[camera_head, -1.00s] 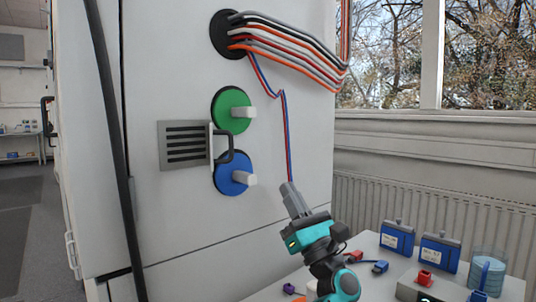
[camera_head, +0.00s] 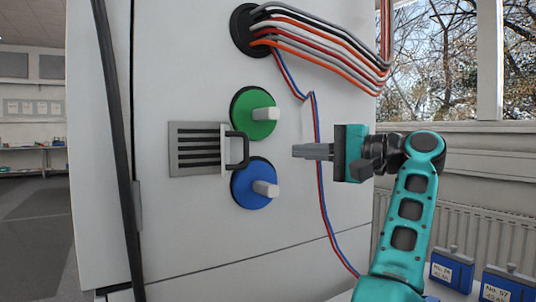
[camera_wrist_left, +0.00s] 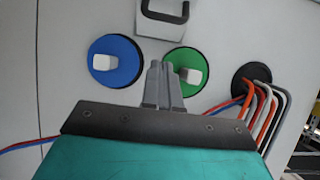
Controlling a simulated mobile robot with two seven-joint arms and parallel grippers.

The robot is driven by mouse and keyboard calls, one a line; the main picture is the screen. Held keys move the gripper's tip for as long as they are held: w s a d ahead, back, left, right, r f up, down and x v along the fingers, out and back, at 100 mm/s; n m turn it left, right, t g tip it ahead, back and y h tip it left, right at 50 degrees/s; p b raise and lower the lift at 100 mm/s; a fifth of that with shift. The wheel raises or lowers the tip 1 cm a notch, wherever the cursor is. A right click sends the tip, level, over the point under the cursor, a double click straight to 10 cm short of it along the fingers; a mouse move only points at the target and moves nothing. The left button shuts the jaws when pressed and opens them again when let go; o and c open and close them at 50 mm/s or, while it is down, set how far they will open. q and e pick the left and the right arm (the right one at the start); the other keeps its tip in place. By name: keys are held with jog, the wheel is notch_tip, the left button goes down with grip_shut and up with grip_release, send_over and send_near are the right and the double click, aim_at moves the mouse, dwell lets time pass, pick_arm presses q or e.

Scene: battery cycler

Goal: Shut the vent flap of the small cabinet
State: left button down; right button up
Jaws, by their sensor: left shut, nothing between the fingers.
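The vent of the small cabinet (camera_head: 110,250) has a grey slotted grille (camera_head: 195,149) on the white front. Its flap (camera_head: 224,142) shows as a narrow white plate at the grille's right edge, standing out from the front and leaving the slots uncovered. A black handle (camera_head: 243,150) is on the flap. In the left wrist view the handle (camera_wrist_left: 165,14) is at the top edge, with only part of the flap in view. My left gripper (camera_head: 295,151) is shut and empty, pointing left, right of the handle and apart from it. My right gripper is not in view.
A green knob (camera_head: 251,113) and a blue knob (camera_head: 250,186) with protruding grips sit above and below the handle. Red and blue wires (camera_head: 319,170) run down behind my gripper. Thick cables (camera_head: 330,45) leave a black port above. A black cable (camera_head: 118,150) hangs at left.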

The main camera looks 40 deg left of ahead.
pick_arm(q)
jog(key=s+a, duration=0.4)
jog(key=a, duration=0.2)
jog(key=shift+a+b, duration=0.2)
jog(key=shift+b, duration=0.2)
